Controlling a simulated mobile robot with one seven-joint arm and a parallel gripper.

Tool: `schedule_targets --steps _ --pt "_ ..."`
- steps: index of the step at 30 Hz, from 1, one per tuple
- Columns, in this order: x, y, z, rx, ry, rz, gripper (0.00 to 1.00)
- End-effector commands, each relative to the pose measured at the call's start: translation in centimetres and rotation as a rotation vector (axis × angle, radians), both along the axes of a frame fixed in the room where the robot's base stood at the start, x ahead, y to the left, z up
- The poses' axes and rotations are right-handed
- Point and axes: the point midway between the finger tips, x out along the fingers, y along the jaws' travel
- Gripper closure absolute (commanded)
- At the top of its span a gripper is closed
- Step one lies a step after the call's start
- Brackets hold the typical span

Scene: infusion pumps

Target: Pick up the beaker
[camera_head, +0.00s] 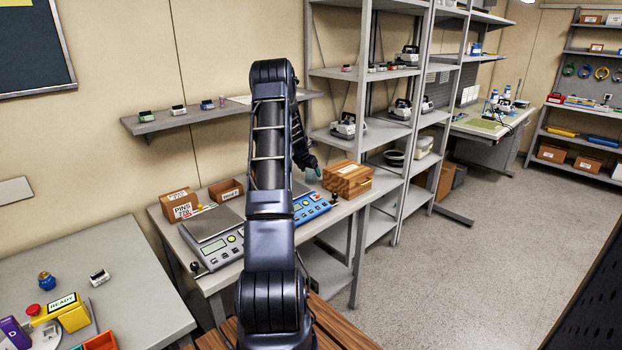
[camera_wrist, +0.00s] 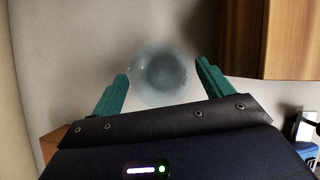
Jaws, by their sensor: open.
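The beaker (camera_wrist: 162,76) is clear, round glass, seen from above in the wrist view. It sits between the fingertips of my gripper (camera_wrist: 161,70), with its near part level with them. The teal fingers are apart on either side of it, and I cannot tell whether either touches the glass. In the head view my gripper (camera_head: 314,166) is over the back of the scale table, left of a wooden box. The beaker (camera_head: 311,177) shows only faintly there, just below the fingers.
The wooden box (camera_head: 347,179) stands close on the right; it also shows in the wrist view (camera_wrist: 292,40). Blue-grey scales (camera_head: 215,238) and cardboard boxes (camera_head: 180,204) share the table (camera_head: 165,222). A metal shelf rack (camera_head: 360,75) rises behind on the right. A wall shelf (camera_head: 215,112) hangs above.

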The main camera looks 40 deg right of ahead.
Motion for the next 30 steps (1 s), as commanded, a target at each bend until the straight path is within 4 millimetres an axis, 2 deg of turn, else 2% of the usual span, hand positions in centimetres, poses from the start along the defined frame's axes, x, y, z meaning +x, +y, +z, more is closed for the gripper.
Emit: schedule_targets --steps 6,14,17,21,22,30 --pt "0.1 -1.5 -2.5 0.0 0.0 -0.001 0.21" --pt "0.2 -1.8 -2.8 -0.001 -0.001 -0.001 0.21" --pt "0.2 -1.7 -2.8 0.0 0.0 -0.001 0.37" --pt "0.2 -1.7 -2.8 0.0 0.0 -0.001 0.64" --pt "0.2 -1.7 -2.8 0.0 0.0 -0.001 0.69" --pt "0.2 -1.7 -2.7 -0.001 -0.002 0.0 0.69"
